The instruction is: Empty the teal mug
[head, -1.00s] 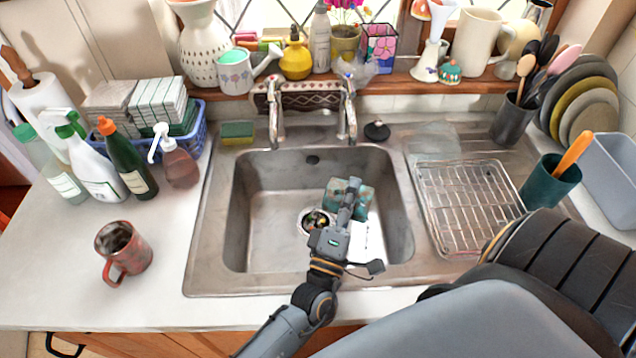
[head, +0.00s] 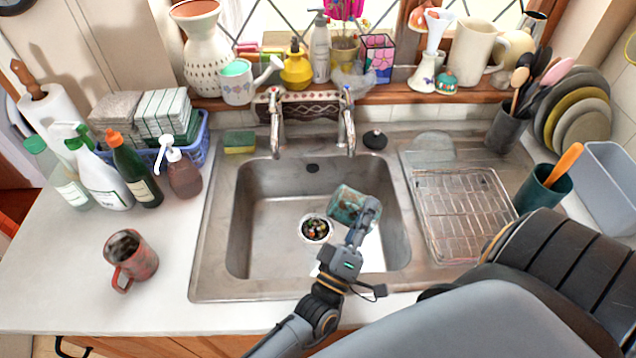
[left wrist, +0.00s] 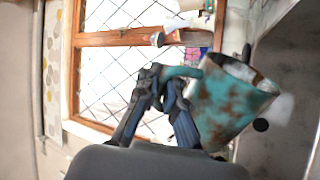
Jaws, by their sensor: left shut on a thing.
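The teal mug (head: 346,203), mottled with rusty brown patches, is held tilted over the right part of the sink (head: 268,205). My left gripper (head: 369,212) is at its right side in the head view. In the left wrist view the gripper (left wrist: 163,88) is shut on the handle of the mug (left wrist: 228,105). The mug's rim shows there, but I cannot make out what is inside. The drain (head: 316,229), with dark and coloured bits in it, lies left of and below the mug in the picture. My right gripper is out of view.
A red mug (head: 131,257) with dark contents stands on the left counter. The tap (head: 348,130) rises behind the sink. A wire rack (head: 465,215) lies on the right drainboard, beside a dark teal utensil cup (head: 540,192). Bottles (head: 135,170) stand at left.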

